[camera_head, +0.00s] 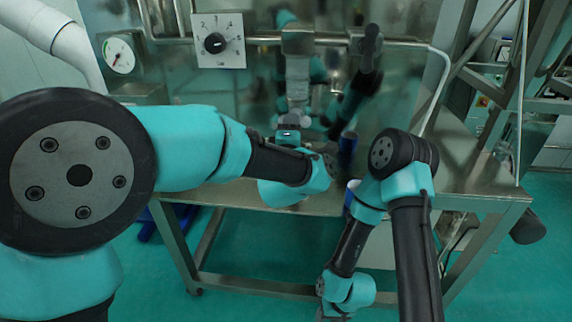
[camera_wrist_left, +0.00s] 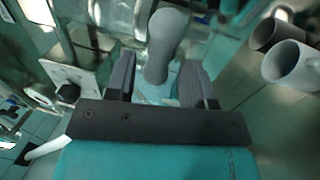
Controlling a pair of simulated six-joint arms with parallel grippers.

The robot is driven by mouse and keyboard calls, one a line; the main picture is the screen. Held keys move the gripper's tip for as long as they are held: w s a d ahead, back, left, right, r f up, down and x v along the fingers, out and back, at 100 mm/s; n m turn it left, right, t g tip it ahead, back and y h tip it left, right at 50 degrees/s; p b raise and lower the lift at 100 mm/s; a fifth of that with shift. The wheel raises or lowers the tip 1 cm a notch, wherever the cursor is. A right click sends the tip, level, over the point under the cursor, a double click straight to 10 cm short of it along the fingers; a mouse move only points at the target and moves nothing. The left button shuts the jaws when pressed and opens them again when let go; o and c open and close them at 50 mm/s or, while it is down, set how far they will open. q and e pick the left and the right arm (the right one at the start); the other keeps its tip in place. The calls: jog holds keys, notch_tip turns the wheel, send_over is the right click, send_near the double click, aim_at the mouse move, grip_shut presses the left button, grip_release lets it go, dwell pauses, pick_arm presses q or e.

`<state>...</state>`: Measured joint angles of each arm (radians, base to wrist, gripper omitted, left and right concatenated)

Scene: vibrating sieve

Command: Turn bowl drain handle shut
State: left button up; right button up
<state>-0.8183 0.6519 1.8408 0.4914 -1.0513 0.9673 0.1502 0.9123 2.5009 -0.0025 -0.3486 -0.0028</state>
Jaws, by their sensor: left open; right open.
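A grey rounded handle (camera_wrist_left: 168,45) shows in the left wrist view, with a bulbous top and a narrower middle. My left gripper (camera_wrist_left: 159,62) is open, with one dark finger on either side of the handle. A gap shows on both sides, so the fingers are not closed on it. In the head view, the left gripper (camera_head: 297,117) is just below an upright grey piece (camera_head: 297,78) hanging from a metal fitting, which appears to be this handle. The bowl drain itself cannot be made out. My right arm bends downward at the lower right; its fingers are not visible.
A numbered dial plate (camera_head: 230,54) and a pressure gauge (camera_head: 119,55) are left of the left gripper. A horizontal pipe (camera_head: 405,43) runs along the reflective steel panel. Pale cylinders (camera_wrist_left: 291,66) are at the wrist view's right. A steel table (camera_head: 480,190) spans below.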

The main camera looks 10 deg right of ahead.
pick_arm(q)
jog(key=v, duration=1.4)
jog(key=shift+s, duration=0.1)
jog(key=w+a+f+m+g+y, duration=0.1)
jog(key=w+a+f+m+g, duration=0.15)
jog(key=a+f, duration=0.55)
jog(key=w+a+f+m+g+y, duration=0.1)
jog(key=w+a+f+m+g, duration=0.2)
jog(key=f, duration=0.9)
jog(key=w+a+f+m+g+y, duration=0.15)
jog(key=a+f+g, duration=0.25)
jog(key=a+f, duration=0.5)
jog(key=s+a+f+m+g, duration=0.2)
jog(key=s+a+f+g, duration=0.2)
jog(key=s+a+f, duration=0.3)
jog(key=s+a+f+m+g, duration=0.3)
jog(key=s+a+f, duration=0.4)
jog(key=s+f, duration=0.4)
notch_tip(320, 180, down, 3)
jog(key=shift+s+a+r+g, duration=0.2)
jog(key=shift+s+g, duration=0.15)
jog(key=shift+g, duration=0.5)
